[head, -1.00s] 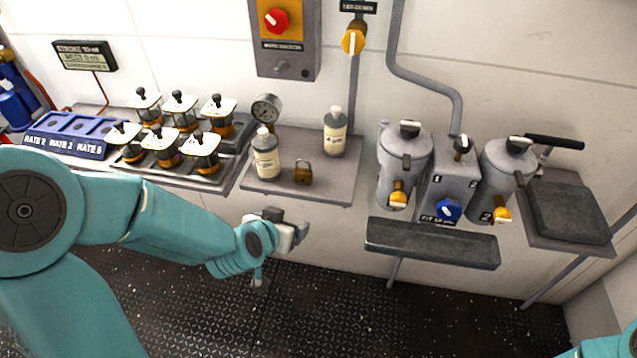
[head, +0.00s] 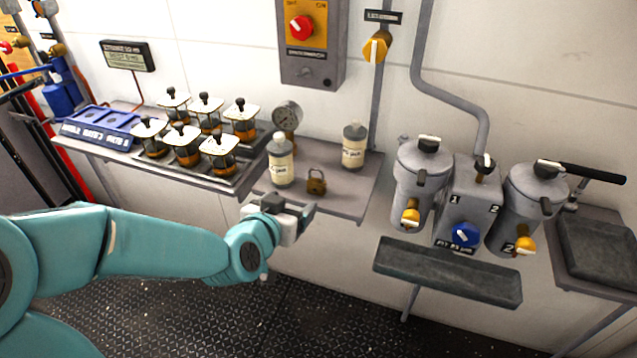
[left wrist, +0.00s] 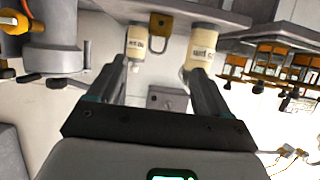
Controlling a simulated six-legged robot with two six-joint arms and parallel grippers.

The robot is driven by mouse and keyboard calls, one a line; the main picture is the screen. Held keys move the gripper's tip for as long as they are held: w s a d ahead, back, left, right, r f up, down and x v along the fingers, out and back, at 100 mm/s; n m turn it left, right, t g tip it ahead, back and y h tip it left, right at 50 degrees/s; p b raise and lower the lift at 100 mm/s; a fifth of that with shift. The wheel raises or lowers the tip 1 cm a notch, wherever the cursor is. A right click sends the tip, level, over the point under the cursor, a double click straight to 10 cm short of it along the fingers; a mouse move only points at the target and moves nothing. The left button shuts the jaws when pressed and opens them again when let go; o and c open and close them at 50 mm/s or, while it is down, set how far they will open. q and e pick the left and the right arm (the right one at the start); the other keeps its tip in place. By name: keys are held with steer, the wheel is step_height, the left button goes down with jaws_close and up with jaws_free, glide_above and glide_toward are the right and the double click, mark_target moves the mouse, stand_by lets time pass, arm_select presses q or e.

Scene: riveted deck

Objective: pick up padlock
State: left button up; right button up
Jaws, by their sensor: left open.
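A small brass padlock (head: 316,186) with a dark shackle stands on the grey wall shelf (head: 348,201), between and in front of two white-capped bottles. My left gripper (head: 303,210) is at the shelf's front edge, below and slightly left of the padlock in the head view, and apart from it. In the left wrist view the padlock (left wrist: 160,24) shows beyond the spread fingers of my left gripper (left wrist: 162,72), with nothing between them. My right gripper is not in view.
The left bottle (head: 280,165) and right bottle (head: 353,147) flank the padlock closely. A round gauge (head: 287,115) is behind. A tray of several lidded jars (head: 183,138) lies to the left. Grey canisters (head: 421,175) and a dark trough (head: 447,271) are to the right.

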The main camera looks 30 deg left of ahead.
arm_select(q)
steer(key=p, duration=0.1)
glide_toward(315, 183)
steer(key=d+x, duration=0.1)
steer(key=x, duration=0.3)
steer(key=shift+w+a+f, duration=0.2)
steer(key=shift+w+a, duration=0.2)
steer(key=shift+a, duration=0.15)
steer(key=p+x, duration=0.1)
steer(key=x, duration=0.3)
steer(key=shift+w+a+f, duration=0.15)
steer(key=shift+w+f, duration=0.05)
steer(key=shift+w, duration=0.1)
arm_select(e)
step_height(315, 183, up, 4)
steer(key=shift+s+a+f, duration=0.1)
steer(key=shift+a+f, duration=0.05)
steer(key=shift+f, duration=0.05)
arm_select(q)
steer(key=c, duration=1.1)
steer(key=shift+r, duration=0.1)
steer(key=shift+c, duration=0.4)
steer(key=shift+r, duration=0.1)
